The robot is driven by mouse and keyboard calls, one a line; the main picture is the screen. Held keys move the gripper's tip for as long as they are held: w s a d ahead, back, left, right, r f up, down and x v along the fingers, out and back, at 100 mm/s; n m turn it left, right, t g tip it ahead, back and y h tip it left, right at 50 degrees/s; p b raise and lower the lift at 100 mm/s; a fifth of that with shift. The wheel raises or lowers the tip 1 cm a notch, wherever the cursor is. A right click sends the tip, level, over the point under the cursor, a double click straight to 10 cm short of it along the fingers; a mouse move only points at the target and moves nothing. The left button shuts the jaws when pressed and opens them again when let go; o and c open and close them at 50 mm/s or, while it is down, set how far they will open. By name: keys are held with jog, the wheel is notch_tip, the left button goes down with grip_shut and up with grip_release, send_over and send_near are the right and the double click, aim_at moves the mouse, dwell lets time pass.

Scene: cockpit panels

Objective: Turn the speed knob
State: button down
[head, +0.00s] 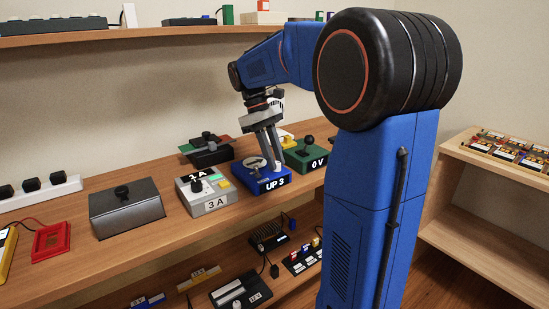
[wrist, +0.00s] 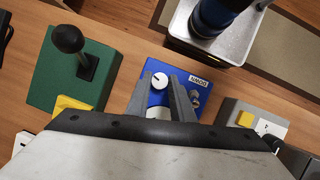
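A blue box (head: 262,178) labelled "UP 3" stands near the shelf's front edge, and it also shows in the wrist view (wrist: 187,70). A round white knob with a dark mark (wrist: 160,81) is on its top. A pale round dial (head: 255,163) shows there in the head view. I cannot read the word "speed" on it. My gripper (head: 275,167) points down over the box. In the wrist view its two fingers (wrist: 161,88) are apart, with tips beside the white knob. Whether they touch it is unclear. The fingers hide part of the box top.
A green box with a black ball lever (wrist: 72,45) stands close on one side of the blue box. A grey box labelled "3 A" (head: 207,195) stands on the other. A dark box (head: 125,208) is farther left. A lower shelf holds more devices.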

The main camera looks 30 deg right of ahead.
jog(key=shift+d+m+y, duration=0.1)
jog(key=shift+m+y, duration=0.3)
jog(key=shift+m, duration=0.7)
jog(key=c, duration=1.6)
grip_release()
jog(key=shift+o, duration=0.2)
jog(key=v, duration=0.7)
jog(key=shift+w+r, duration=0.2)
jog(key=shift+r, duration=0.05)
